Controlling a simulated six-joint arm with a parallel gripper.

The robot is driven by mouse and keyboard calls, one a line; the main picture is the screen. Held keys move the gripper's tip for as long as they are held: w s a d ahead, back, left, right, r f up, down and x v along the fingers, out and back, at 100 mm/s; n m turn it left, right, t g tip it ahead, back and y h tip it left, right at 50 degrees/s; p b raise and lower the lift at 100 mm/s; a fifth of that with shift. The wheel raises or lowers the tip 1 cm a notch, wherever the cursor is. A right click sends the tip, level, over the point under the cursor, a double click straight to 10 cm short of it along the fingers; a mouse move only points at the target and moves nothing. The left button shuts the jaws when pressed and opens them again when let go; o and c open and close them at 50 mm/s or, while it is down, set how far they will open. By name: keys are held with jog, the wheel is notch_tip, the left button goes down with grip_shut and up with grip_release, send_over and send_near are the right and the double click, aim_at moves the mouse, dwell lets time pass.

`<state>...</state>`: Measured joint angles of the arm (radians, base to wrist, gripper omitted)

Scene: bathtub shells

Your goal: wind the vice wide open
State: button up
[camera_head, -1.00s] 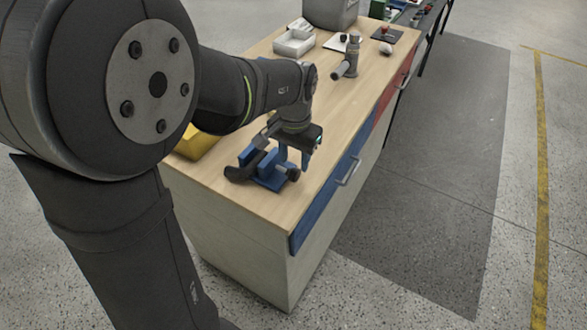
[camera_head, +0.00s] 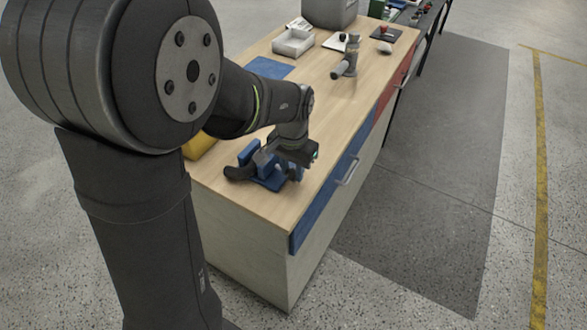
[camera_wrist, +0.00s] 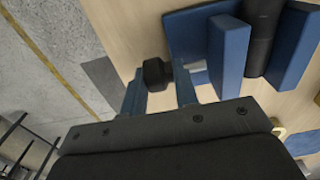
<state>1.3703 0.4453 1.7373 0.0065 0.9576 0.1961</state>
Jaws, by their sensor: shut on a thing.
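The blue vice (camera_head: 268,183) sits on the near end of the wooden bench. In the wrist view its two upright blue jaws (camera_wrist: 228,57) stand apart, with a black cylinder (camera_wrist: 262,35) between them. A black screw knob (camera_wrist: 156,73) is at the vice's outer end, near a short pale metal part (camera_wrist: 198,72). My gripper (camera_wrist: 158,85) has its blue fingers on either side of this knob and is shut on it. In the head view my gripper (camera_head: 295,170) is low over the vice's right end and hides the knob and part of the vice.
A yellow bin (camera_head: 199,146) is behind my arm. A blue mat (camera_head: 270,68), a white tray (camera_head: 293,43) and a grey upright tool (camera_head: 346,66) stand farther along the bench. The bench top (camera_head: 325,110) between is clear. Drawer handles (camera_head: 349,171) stick out at the front.

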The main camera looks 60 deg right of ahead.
jog(key=shift+o, duration=0.5)
jog(key=shift+s+a+h, duration=0.1)
jog(key=shift+s+h, duration=0.25)
jog(key=shift+h, duration=0.05)
jog(key=shift+a+h, duration=0.15)
jog(key=shift+h, duration=0.45)
jog(key=shift+a+h, duration=0.15)
jog(key=shift+h, duration=1.35)
jog(key=shift+f+h, duration=0.1)
jog(key=shift+h, duration=0.5)
jog(key=o, duration=0.7)
jog(key=shift+w, duration=0.1)
jog(key=v, duration=1.7)
jog(key=shift+a+r, duration=0.1)
jog(key=shift+r, duration=0.1)
